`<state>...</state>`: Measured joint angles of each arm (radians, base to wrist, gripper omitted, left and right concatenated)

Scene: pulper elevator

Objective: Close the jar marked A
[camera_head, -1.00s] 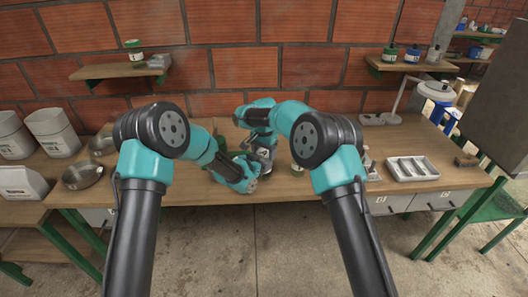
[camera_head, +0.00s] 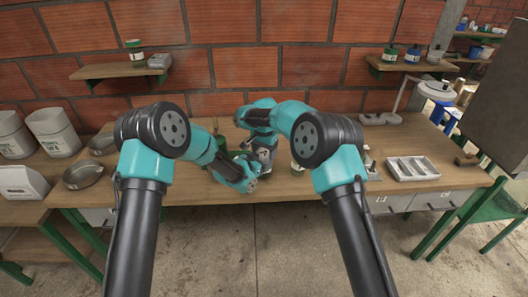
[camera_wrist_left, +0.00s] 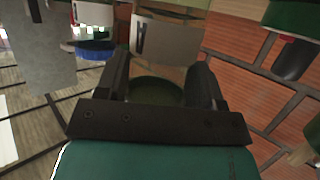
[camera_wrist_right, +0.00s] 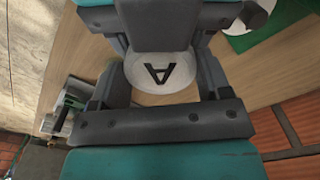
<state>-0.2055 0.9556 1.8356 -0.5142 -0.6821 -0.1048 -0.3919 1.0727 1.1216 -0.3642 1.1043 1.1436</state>
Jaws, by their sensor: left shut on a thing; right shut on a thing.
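The jar marked A (camera_wrist_left: 165,42) shows in the left wrist view as a pale body with a dark letter A. The label with the A (camera_wrist_right: 162,73) also shows in the right wrist view, between the fingers of my right gripper (camera_wrist_right: 160,85), which is shut on the jar. My left gripper (camera_wrist_left: 160,85) is shut on a round dark green lid (camera_wrist_left: 155,92), at one end of the jar. The two grippers meet close together over the workbench. How the lid sits on the jar cannot be told.
The wooden workbench (camera_head: 300,190) has a grey tray (camera_head: 411,168) at the right and a metal bowl (camera_head: 83,175) at the left. White containers (camera_head: 52,132) stand at the far left. A brick wall with shelves is behind. The bench front is mostly clear.

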